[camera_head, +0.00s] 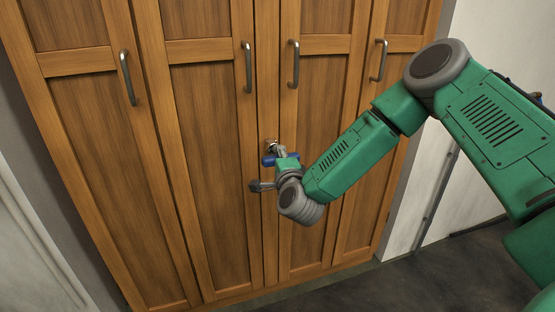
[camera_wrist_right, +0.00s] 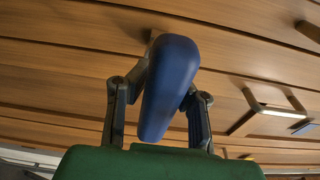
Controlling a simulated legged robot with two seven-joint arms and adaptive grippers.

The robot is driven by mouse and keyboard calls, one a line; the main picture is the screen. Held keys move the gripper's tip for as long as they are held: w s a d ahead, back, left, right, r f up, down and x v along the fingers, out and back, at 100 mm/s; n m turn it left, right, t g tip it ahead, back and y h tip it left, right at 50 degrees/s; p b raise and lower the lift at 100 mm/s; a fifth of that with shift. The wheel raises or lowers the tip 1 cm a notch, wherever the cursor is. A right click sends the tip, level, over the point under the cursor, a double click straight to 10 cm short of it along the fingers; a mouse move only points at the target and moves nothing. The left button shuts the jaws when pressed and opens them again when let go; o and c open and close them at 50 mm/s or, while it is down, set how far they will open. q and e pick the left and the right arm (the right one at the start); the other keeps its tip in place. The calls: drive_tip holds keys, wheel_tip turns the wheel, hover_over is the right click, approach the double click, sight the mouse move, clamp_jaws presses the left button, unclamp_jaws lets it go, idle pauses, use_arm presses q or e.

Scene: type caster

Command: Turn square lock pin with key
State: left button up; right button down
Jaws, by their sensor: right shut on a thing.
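The key (camera_head: 268,161) has a blue grip and sits at the small metal lock (camera_head: 271,144) on the wooden cabinet front. My right gripper (camera_head: 279,156) is at the lock. In the right wrist view the key's blue grip (camera_wrist_right: 170,88) stands between the two dark fingers of my right gripper (camera_wrist_right: 158,98), which is shut on it. The far end of the key and the square pin are hidden, so I cannot tell how far the key is in. My left gripper is not in view.
A dark lever handle (camera_head: 262,186) sticks out just below the lock, close to my right wrist. Several curved metal door handles, such as this one (camera_head: 294,64), stand out higher up. The dark floor (camera_head: 420,280) is clear at the lower right.

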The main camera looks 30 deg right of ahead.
drive_tip(key=shift+s+d+f, duration=0.1)
drive_tip(key=shift+s, duration=0.05)
drive_tip(key=shift+s+p, duration=0.3)
drive_tip(key=shift+s, duration=0.7)
drive_tip(key=shift+s+a, duration=0.35)
drive_tip(key=shift+r+n+p, duration=0.2)
drive_tip(key=shift+n+p, duration=0.3)
drive_tip(key=shift+n, duration=0.1)
drive_tip(key=n+p, duration=0.1)
drive_tip(key=n, duration=0.3)
drive_tip(key=n+t+p, duration=0.1)
drive_tip(key=n, duration=0.2)
drive_tip(key=n+p, duration=0.2)
drive_tip(key=n, duration=0.2)
drive_tip(key=shift+w+a+r+n+y, duration=0.1)
drive_tip(key=shift+a+r+n+y, duration=0.15)
drive_tip(key=shift+n+y, duration=0.05)
drive_tip(key=n+y+p, duration=0.1)
drive_tip(key=n, duration=0.4)
drive_tip(key=shift+a+f+n+t, duration=0.1)
drive_tip(key=shift+n+t, duration=0.3)
drive_tip(key=shift+f+n, duration=0.1)
drive_tip(key=shift+n, duration=0.3)
